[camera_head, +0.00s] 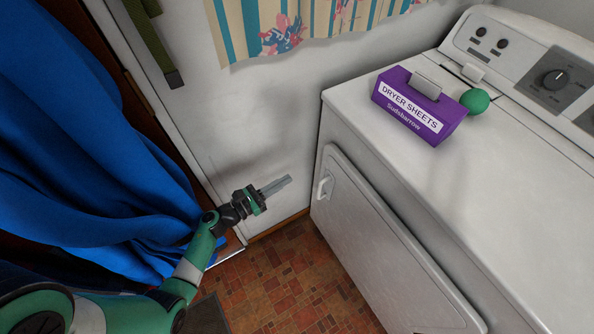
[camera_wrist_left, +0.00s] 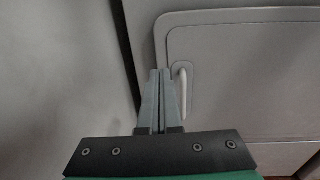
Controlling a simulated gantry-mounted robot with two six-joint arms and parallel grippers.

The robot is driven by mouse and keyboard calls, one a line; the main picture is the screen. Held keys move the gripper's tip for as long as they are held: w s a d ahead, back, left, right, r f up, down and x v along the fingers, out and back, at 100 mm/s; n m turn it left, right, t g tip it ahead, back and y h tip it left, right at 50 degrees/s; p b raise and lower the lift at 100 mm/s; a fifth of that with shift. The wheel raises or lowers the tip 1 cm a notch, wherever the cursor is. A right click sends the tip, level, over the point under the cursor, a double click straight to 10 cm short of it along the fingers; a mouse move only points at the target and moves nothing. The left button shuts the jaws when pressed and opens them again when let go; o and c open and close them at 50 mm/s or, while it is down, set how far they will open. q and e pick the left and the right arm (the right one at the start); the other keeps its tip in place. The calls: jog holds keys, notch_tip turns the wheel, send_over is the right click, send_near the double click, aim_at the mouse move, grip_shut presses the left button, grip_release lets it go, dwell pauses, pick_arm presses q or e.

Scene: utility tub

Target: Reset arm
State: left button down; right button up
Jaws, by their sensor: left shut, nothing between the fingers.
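My left gripper (camera_head: 282,184) is shut with nothing between its fingers. In the head view it is in the air left of the dryer, pointing toward the dryer's front side. In the left wrist view its two grey fingers (camera_wrist_left: 161,76) are together, just left of the dryer door handle (camera_wrist_left: 182,92) in the picture. I cannot tell the exact gap, but no contact shows. My right gripper is in neither view.
The white dryer (camera_head: 500,180) fills the right, with its door (camera_head: 380,250) shut. A purple dryer sheets box (camera_head: 410,107) and a green ball (camera_head: 474,101) are on top. A blue curtain (camera_head: 80,150) hangs at left. Tiled floor (camera_head: 295,280) shows below.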

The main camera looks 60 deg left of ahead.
pick_arm(q)
jog(key=shift+s, duration=0.5)
